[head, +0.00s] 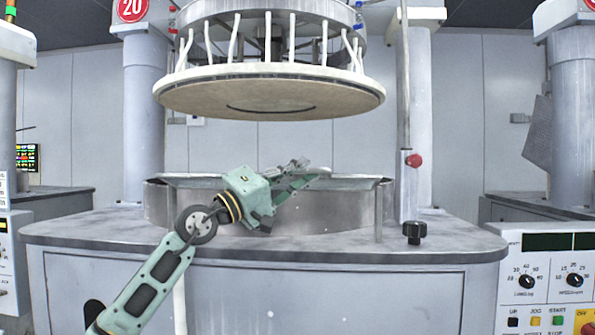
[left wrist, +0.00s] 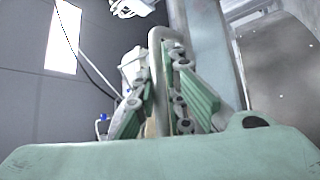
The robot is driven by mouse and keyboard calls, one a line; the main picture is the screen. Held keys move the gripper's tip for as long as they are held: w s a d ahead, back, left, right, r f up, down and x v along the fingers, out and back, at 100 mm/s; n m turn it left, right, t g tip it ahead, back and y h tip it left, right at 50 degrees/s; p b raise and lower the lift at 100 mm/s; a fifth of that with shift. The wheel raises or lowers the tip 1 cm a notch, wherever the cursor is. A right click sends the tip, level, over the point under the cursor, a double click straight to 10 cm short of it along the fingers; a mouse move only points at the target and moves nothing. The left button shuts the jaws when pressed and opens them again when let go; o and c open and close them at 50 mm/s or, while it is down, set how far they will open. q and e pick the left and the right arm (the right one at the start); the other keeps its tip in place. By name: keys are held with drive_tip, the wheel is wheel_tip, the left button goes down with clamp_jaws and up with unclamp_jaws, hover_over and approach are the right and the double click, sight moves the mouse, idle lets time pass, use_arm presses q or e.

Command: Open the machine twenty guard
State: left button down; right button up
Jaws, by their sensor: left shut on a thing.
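Machine twenty, marked by a red "20" sign (head: 132,8), stands in the middle of the head view. Its guard (head: 330,215) is a low, curved grey metal wall on the round worktop, below the raised upper platen. My left gripper (head: 312,176) reaches over the worktop to the top of the guard. In the left wrist view, my left gripper (left wrist: 158,75) has its green fingers on both sides of a thin, bent metal bar (left wrist: 158,95), which looks like a guard handle, and is shut on it. My fingers partly hide the bar. My right gripper is in neither view.
The upper platen (head: 270,92) hangs above my left arm with a clear gap. A grey post (head: 403,130) with a red knob (head: 413,160) stands at the right. A black knob (head: 414,232) sits on the worktop (head: 450,242). A control panel (head: 548,280) is at the lower right.

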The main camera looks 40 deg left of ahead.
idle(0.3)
use_arm(q)
drive_tip(key=c, duration=1.8)
unclamp_jaws()
drive_tip(key=shift+r, duration=0.1)
drive_tip(key=shift+s+a+f, duration=0.15)
drive_tip(key=shift+s+f, duration=0.15)
drive_tip(key=shift+s+a+f, duration=0.1)
drive_tip(key=shift+s+f, duration=0.3)
drive_tip(key=shift+s, duration=0.2)
drive_tip(key=v, duration=0.9)
drive_tip(key=shift+s, duration=0.45)
drive_tip(key=shift+a, duration=0.1)
drive_tip(key=shift+c, duration=0.3)
